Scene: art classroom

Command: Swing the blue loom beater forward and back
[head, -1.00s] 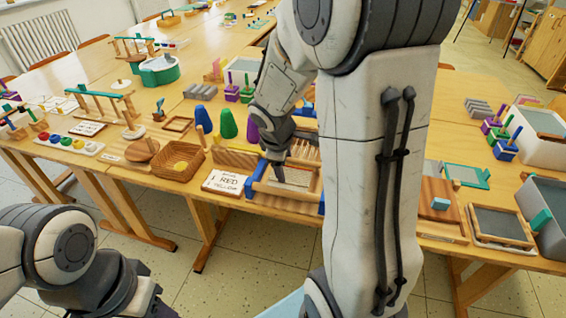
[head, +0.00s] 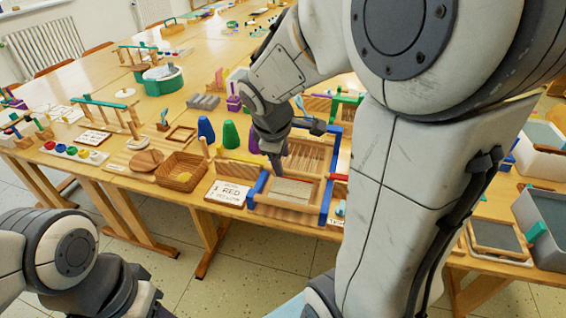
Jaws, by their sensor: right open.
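The small wooden loom with blue side bars lies on the table in the middle of the head view, with pale threads across it. Blue parts show at its left (head: 258,186) and along its right side (head: 331,180); which of them is the beater I cannot tell for sure. My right gripper (head: 277,167) points down over the loom's left part, near its front wooden bar; the jaws are open, and contact with the loom cannot be made out. My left gripper (head: 143,302) is low at the left, away from the table, its fingers not clear.
A lettered card (head: 228,193) and a wicker basket (head: 181,172) stand left of the loom. A grey bin (head: 550,225) is at the right. My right arm covers much of the table right of the loom.

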